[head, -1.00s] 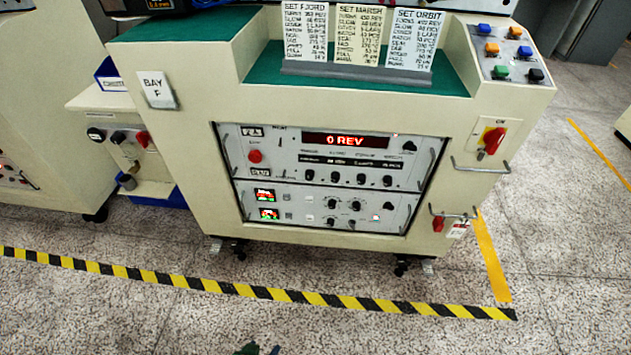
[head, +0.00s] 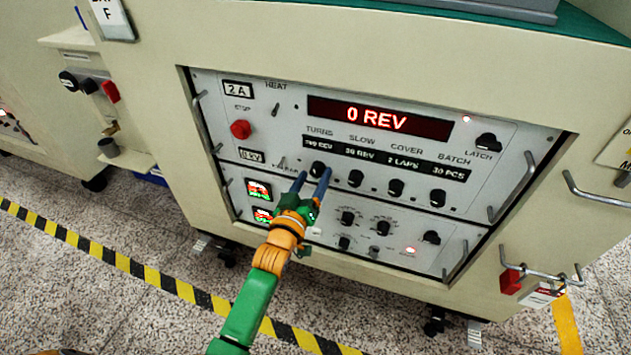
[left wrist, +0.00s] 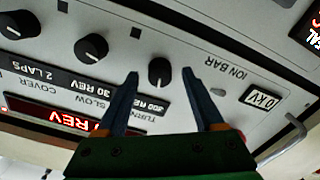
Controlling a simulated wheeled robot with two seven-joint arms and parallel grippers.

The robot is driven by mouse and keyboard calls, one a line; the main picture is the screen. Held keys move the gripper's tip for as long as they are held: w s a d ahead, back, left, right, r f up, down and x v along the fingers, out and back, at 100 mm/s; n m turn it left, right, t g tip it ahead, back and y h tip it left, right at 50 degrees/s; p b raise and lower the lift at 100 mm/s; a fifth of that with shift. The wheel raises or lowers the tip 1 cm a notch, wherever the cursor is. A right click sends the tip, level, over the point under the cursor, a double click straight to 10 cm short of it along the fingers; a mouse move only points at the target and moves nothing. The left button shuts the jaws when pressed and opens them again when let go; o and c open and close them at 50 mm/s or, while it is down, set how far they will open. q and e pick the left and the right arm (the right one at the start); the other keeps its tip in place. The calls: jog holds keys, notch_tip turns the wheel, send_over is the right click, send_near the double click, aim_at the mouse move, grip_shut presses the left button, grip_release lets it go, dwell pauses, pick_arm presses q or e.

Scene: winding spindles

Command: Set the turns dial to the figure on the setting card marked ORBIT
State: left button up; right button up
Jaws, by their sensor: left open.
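The turns dial (head: 317,169) is a small black knob on the upper panel, below the TURNS label. The small window (head: 319,143) above it shows a REV figure whose first digit I cannot read surely. The big red display (head: 377,117) reads 0 REV. My left gripper (head: 314,173) is open in front of the panel, its blue fingers on either side of the dial. In the left wrist view the dial (left wrist: 160,70) sits between the fingertips with gaps at both sides. The ORBIT card is out of view now. My right gripper is not in view.
Similar knobs for SLOW (head: 355,178), COVER (head: 396,187) and BATCH (head: 438,197) stand to the dial's right. A red stop button (head: 240,129) is at upper left. Metal handles (head: 512,187) flank the panel. A second panel (head: 375,235) lies below.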

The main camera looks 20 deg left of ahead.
pick_arm(q)
jog(key=shift+w, duration=0.4)
grip_shut()
